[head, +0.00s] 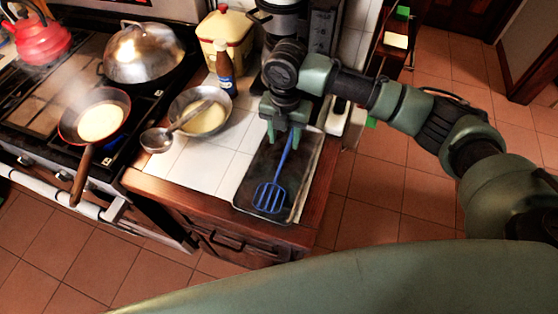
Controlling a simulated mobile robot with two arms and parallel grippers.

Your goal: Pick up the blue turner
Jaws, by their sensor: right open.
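The blue turner (269,197) lies on a dark tray (300,182) at the right end of the tiled counter. Its slotted head points toward the counter's front edge and its handle runs back under my right gripper. My right gripper (284,137) points down over the handle, with its two green fingers apart on either side of it. I cannot tell whether the fingers touch the handle. My left gripper is not in view.
A bowl of batter (208,118) with a ladle (157,140) stands left of the tray. A brown bottle (225,72) and a yellow canister (226,35) stand behind. A steaming pan (99,122), a domed lid (143,53) and a red kettle (40,37) are on the stove.

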